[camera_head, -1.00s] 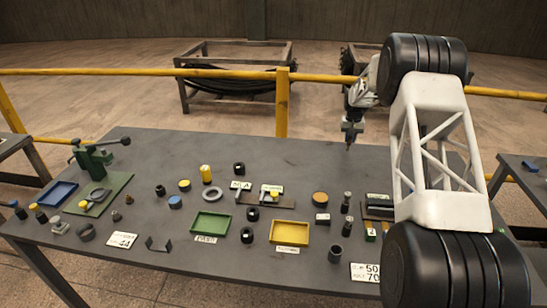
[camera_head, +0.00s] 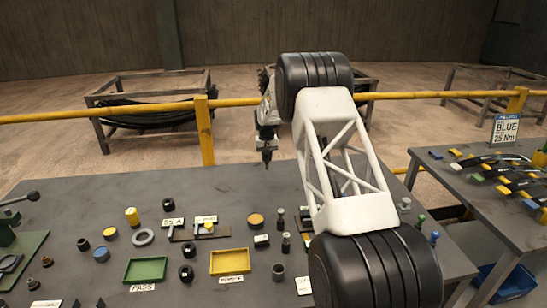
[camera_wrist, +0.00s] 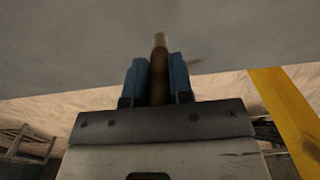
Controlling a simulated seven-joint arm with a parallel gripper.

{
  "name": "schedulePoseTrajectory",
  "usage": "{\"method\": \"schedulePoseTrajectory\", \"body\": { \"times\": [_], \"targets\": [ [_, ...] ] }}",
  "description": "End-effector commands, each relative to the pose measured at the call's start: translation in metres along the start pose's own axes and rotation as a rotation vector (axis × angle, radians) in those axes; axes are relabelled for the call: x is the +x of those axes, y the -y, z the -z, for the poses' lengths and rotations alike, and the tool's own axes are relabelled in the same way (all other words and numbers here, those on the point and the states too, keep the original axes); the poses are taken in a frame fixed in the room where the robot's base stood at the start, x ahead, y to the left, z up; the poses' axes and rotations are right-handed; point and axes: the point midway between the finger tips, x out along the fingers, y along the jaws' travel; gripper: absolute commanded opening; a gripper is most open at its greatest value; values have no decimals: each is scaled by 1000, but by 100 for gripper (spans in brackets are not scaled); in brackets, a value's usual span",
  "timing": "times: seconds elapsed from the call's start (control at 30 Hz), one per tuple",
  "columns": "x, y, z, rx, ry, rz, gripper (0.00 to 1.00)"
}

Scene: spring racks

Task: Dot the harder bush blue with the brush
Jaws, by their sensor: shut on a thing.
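My gripper (camera_head: 266,160) hangs above the back part of the grey table in the head view, well apart from the parts below. In the wrist view my gripper (camera_wrist: 158,62) has its two blue fingers shut on a slim brown rod with a paler tip, taken to be the brush (camera_wrist: 159,45). Several short black cylinders that look like bushes stand on the table: one at the back (camera_head: 168,205), one nearer (camera_head: 188,250) and one in front of it (camera_head: 187,272). I cannot tell which is harder. A low blue-topped round pot (camera_head: 101,254) stands at left.
A green tray (camera_head: 127,281) and a yellow tray (camera_head: 212,271) lie near the front. A yellow cylinder (camera_head: 132,216) and an orange-topped pot (camera_head: 256,221) stand behind. A BLUE 25 Nm sign (camera_head: 505,129) stands on the right table. A yellow rail (camera_head: 232,103) runs behind.

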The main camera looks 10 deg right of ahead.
Motion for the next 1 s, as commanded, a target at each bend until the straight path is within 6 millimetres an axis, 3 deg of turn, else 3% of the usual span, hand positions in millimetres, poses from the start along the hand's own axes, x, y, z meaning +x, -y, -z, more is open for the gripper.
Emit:
{"method": "schedulePoseTrajectory", "body": {
  "times": [0.47,1.0],
  "targets": [
    [-18,152,-44,-3,63,1,0],
    [-38,320,-127,-3,143,0,0]
  ]
}}
